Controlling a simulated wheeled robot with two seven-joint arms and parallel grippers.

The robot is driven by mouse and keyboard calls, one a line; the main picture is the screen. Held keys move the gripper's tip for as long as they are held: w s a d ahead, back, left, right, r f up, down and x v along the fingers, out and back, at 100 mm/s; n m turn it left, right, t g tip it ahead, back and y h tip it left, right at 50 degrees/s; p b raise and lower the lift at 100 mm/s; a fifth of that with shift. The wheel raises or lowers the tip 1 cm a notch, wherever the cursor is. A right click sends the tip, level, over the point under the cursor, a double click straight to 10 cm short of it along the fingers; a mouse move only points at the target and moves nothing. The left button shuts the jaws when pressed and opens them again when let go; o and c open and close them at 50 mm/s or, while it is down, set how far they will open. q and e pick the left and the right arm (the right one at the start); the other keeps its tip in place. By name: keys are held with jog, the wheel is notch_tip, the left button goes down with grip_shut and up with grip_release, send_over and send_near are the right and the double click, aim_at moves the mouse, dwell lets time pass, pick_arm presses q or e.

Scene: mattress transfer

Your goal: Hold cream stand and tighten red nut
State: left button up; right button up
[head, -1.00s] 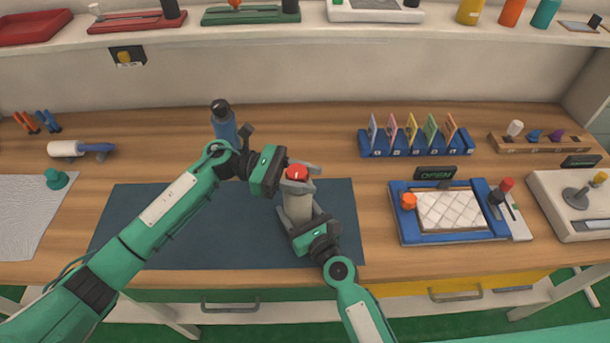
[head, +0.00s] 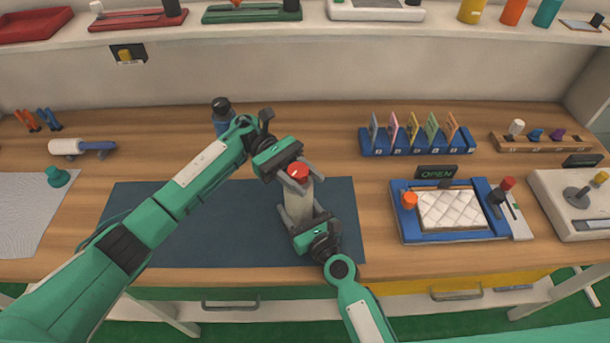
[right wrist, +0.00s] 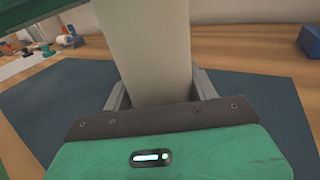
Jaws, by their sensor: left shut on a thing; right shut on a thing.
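The cream stand (head: 298,201) stands upright on the dark blue mat (head: 180,232), with the red nut (head: 297,171) on its top. My left gripper (head: 298,175) comes from the upper left and is shut on the red nut, one finger on either side. My right gripper (head: 298,218) is shut on the lower part of the stand from the front. In the right wrist view the stand (right wrist: 146,50) rises between the two grey fingers. The nut is outside that view.
A blue bottle (head: 222,115) stands behind my left arm. A blue tray with a white quilted pad (head: 450,210) lies right of the mat, below an OPEN sign (head: 436,172). A blue card rack (head: 415,142) is behind it. The left part of the mat is clear.

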aim_at(300, 175)
pick_arm(q)
jog(key=shift+s+a+m+g+y, duration=0.1)
jog(key=shift+a+m+g+y, duration=0.05)
jog(key=shift+m+g+y, duration=1.4)
jog(key=shift+s+d+r+m+g+y, duration=0.1)
jog(key=shift+s+m+g+y, duration=0.1)
jog(key=shift+m+y, duration=0.45)
jog(key=shift+s+d+r+m+g+y, duration=0.1)
jog(key=shift+m+g+y, duration=0.1)
jog(key=shift+y, duration=0.8)
jog(key=shift+f, duration=0.1)
jog(key=shift+w+a, duration=0.3)
jog(key=shift+a, duration=0.1)
jog(key=o, duration=1)
notch_tip(300, 175, up, 10)
jog(key=shift+f, duration=0.1)
